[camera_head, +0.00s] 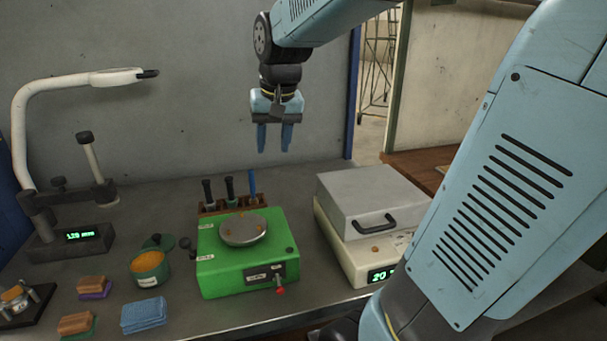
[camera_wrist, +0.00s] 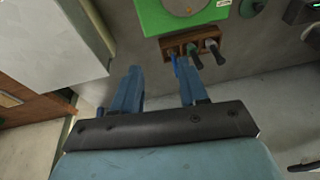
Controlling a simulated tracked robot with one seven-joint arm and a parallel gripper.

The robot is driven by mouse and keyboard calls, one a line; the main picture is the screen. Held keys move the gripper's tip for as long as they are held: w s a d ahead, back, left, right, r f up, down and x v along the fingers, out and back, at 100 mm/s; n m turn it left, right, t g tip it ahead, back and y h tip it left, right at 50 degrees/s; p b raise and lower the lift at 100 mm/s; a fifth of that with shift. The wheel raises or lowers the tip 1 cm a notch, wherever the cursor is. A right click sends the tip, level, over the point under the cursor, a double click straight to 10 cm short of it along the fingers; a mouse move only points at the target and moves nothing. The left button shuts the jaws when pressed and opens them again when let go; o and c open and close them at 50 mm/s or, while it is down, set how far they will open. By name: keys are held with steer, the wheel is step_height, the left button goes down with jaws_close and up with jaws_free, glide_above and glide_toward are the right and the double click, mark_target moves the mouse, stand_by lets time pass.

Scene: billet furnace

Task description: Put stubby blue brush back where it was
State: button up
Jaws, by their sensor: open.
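A wooden rack (camera_head: 207,209) stands on the bench behind the green device. A slim blue handle (camera_head: 252,184), which looks like the blue brush, stands upright at the rack's right end. Two black-handled tools (camera_head: 207,190) stand to its left. My gripper (camera_head: 274,150) is open and empty, pointing down, above and slightly right of the blue handle and well clear of it. In the wrist view the rack (camera_wrist: 189,42) is beyond my right fingertip, and the blue handle (camera_wrist: 175,66) shows beside that fingertip. The brush's bristle end is hidden.
The green device (camera_head: 247,262) carries a round metal pan. A grey-lidded instrument (camera_head: 367,200) stands right. Left are a white lamp arm (camera_head: 20,120), an orange-filled pot (camera_head: 150,268), sponges (camera_head: 92,284) and a folded blue cloth (camera_head: 143,315). The bench behind the rack is clear.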

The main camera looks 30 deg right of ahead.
steer(key=s+f+n+t, duration=0.1)
steer(key=s+n+t, duration=0.1)
steer(key=s, duration=1.2)
steer(key=shift+f+n, duration=0.25)
steer(key=shift+n, duration=0.05)
steer(key=shift+s+a, duration=0.1)
